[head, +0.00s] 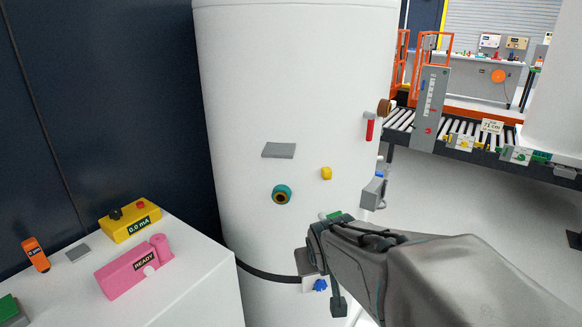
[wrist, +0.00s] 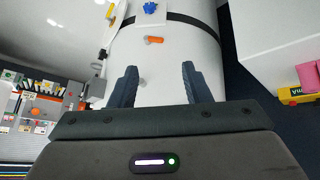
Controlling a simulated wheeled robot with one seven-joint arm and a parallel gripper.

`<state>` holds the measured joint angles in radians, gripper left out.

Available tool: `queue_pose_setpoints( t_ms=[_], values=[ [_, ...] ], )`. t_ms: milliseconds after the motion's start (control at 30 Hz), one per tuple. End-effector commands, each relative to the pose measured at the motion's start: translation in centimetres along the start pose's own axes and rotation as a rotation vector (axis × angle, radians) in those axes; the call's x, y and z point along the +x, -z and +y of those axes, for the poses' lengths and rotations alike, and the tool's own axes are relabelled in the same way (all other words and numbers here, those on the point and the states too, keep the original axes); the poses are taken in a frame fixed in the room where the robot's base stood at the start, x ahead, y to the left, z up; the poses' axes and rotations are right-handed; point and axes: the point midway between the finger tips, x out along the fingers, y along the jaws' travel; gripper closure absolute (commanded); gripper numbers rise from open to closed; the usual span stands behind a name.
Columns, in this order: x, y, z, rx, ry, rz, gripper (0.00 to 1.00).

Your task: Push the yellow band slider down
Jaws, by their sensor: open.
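In the wrist view my gripper (wrist: 159,68) is open and empty, with an orange piece (wrist: 153,40) on the tank beyond the fingertips. The yellow block does not show there.
A black strap (head: 265,274) runs around the lower tank. A red-handled lever (head: 370,128) and a grey bracket (head: 373,192) stick out at its right. A white cabinet (head: 190,300) with pink and yellow boxes stands left. A roller conveyor (head: 460,132) is behind right.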

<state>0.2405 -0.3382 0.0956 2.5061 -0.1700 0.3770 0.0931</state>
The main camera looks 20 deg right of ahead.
Motion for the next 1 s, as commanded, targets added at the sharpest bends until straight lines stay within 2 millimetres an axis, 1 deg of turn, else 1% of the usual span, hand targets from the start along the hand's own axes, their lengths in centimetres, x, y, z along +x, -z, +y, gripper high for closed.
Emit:
queue_pose_setpoints(
  t_ms=[33, 200, 333, 500, 633, 800, 1000],
  values=[
    [1.1, 1.2, 1.2, 0.009, -0.022, 0.051, 0.56],
    [3.5, 5.4, 4.3, 0.009, -0.050, 0.266, 0.56],
    [4.7, 8.1, 6.2, 0.008, -0.039, 0.431, 0.56],
    [5.2, 10.5, 8.2, 0.018, 0.013, 0.645, 0.56],
    [4.7, 11.6, 9.3, 0.035, 0.066, 0.791, 0.56],
    [3.8, 12.2, 10.2, 0.056, 0.122, 0.924, 0.56],
    [3.4, 12.8, 10.4, 0.064, 0.148, 0.978, 0.56]
  ],
)
